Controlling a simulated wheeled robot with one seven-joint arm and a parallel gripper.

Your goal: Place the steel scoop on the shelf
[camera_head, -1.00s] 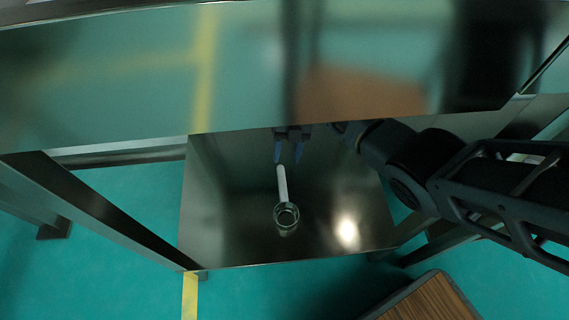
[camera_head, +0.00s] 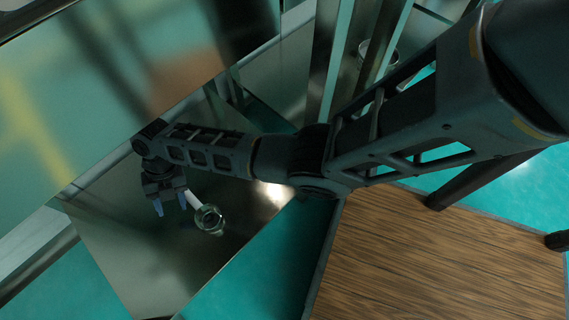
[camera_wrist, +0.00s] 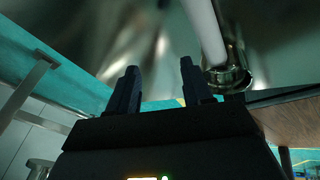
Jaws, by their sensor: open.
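The steel scoop (camera_head: 208,220) has a round metal cup and a pale straight handle. It lies on a shiny metal shelf (camera_head: 132,262) below a larger upper metal surface. My gripper (camera_head: 170,205) is open and empty, with its two blue-tipped fingers just left of the handle. In the wrist view the scoop's cup (camera_wrist: 230,77) and handle lie to the right of my gripper (camera_wrist: 160,68), outside the fingers. No contact between fingers and scoop is visible.
The upper metal surface (camera_head: 90,90) covers the upper left, close over my arm. A wooden-topped table (camera_head: 440,255) stands at lower right. Metal posts (camera_head: 345,50) rise at the top, with a round metal item (camera_head: 378,52) beyond them. The shelf around the scoop is clear.

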